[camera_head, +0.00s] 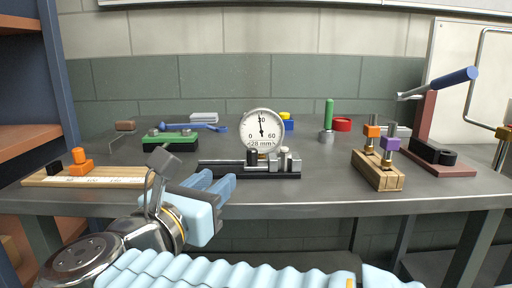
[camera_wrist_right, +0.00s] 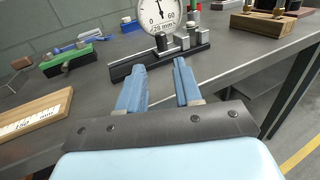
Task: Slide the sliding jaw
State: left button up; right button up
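A low black rail (camera_head: 225,172) lies on the bench at the centre, carrying grey metal blocks, a black knob (camera_head: 252,158) and a pale knob (camera_head: 284,153). It also shows in the wrist view (camera_wrist_right: 125,70). A wooden ruler board (camera_head: 110,181) at the left carries an orange block (camera_head: 80,162) and a black block (camera_head: 54,168). I cannot tell for sure which part is the sliding jaw. My right gripper (camera_head: 222,181) is open and empty, its blue fingers (camera_wrist_right: 160,70) apart and pointing at the rail, short of it. My left gripper is not in view.
A round dial gauge (camera_head: 262,130) stands behind the rail. A green block tool (camera_head: 170,144) is behind left. A wooden block with orange and purple clamps (camera_head: 378,172) and a lever press (camera_head: 428,125) stand right. Bare grey bench (camera_head: 335,185) lies right of the rail.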

aim_at(250, 152)
jog(key=p+x, duration=0.2)
jog(key=x, duration=1.1)
jog(key=shift+w+d+r+p, duration=0.1)
jog(key=shift+w+d+p, duration=0.1)
jog(key=shift+w+p, duration=0.15)
grip_shut()
